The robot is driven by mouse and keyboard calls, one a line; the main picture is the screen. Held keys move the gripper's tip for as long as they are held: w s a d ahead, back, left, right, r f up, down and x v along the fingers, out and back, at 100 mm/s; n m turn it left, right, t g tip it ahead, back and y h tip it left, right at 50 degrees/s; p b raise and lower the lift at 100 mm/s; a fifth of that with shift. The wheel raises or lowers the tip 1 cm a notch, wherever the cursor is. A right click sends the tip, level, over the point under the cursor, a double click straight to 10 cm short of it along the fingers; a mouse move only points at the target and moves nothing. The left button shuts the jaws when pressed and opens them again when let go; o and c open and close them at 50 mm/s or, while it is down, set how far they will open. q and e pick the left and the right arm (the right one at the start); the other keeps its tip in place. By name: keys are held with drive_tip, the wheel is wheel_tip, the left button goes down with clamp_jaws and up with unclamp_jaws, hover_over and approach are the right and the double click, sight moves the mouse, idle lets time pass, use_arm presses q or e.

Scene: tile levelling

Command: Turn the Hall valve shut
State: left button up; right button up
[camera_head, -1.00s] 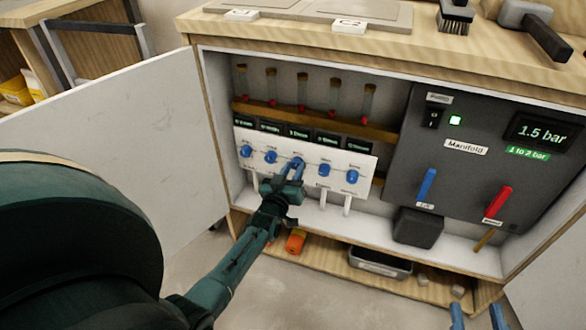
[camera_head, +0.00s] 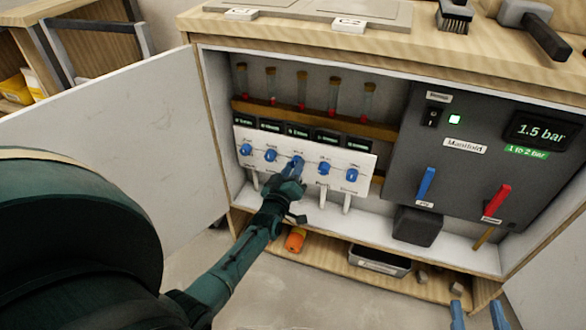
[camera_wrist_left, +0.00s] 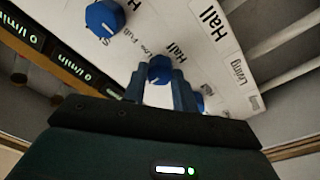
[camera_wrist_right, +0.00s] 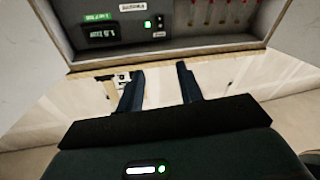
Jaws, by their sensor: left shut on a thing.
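A white panel (camera_head: 310,172) in the open cabinet carries a row of several blue valve knobs. My left gripper (camera_head: 294,167) is at the middle knob (camera_head: 297,159). In the left wrist view, the left fingers (camera_wrist_left: 160,84) are shut on this blue knob (camera_wrist_left: 159,68), with a "Hall" label (camera_wrist_left: 177,52) beside it. The fingers and wrist hide part of the knob, and I cannot read its angle. My right gripper (camera_wrist_right: 160,78) is open and empty, apart from the cabinet; its fingertips show at the lower right of the head view (camera_head: 477,308).
Small dark displays (camera_head: 298,130) and glass tubes (camera_head: 302,92) sit above the knobs. A grey manifold box (camera_head: 470,125) with a blue lever (camera_head: 426,186) and a red lever (camera_head: 497,200) reads 1.5 bar. The open left door (camera_head: 120,125) stands beside my left arm.

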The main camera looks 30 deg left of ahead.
use_arm(q)
drive_tip(key=o, duration=1)
drive_tip(key=shift+s, duration=0.1)
drive_tip(key=shift+p+v, duration=1.95)
drive_tip(key=shift+v, duration=4.55)
use_arm(e)
drive_tip(key=shift+w+d+f+m+g+h, duration=0.1)
drive_tip(key=shift+d+m+g+h, duration=0.3)
drive_tip(key=shift+g+h, duration=0.2)
drive_tip(key=shift+w+d+m+g+h, duration=0.1)
drive_tip(key=shift+d+m+g+h, duration=0.3)
drive_tip(key=shift+g+h, duration=0.15)
use_arm(q)
drive_tip(key=shift+r, duration=0.1)
